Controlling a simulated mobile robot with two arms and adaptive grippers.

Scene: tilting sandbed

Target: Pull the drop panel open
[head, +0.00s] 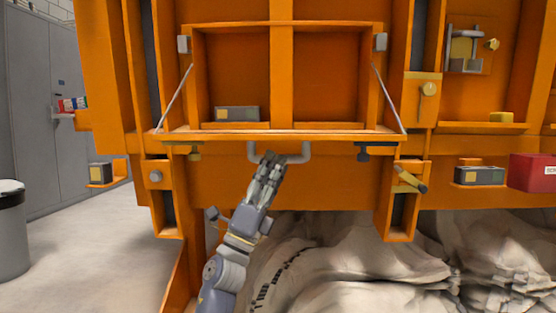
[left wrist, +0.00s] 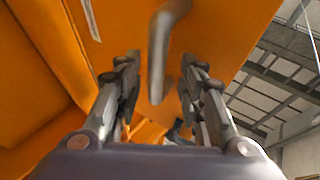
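The drop panel (head: 345,134) is an orange flap that stands out roughly level below a recessed compartment in the head view. Grey stays run from the frame down to its two front corners. A grey U-shaped handle (head: 305,152) hangs at the middle of its front edge. My left gripper (head: 270,160) reaches up to the handle from below. In the left wrist view, the handle (left wrist: 157,50) runs between the spread fingers of my left gripper (left wrist: 158,70), with gaps on both sides. My right gripper is not in view.
A small grey box (head: 237,113) sits in the compartment behind the panel. A side bracket on the left holds another box (head: 100,173). A red box (head: 532,172) is at far right. Crumpled pale sheeting (head: 370,260) lies below. Open floor (head: 115,240) shows at left.

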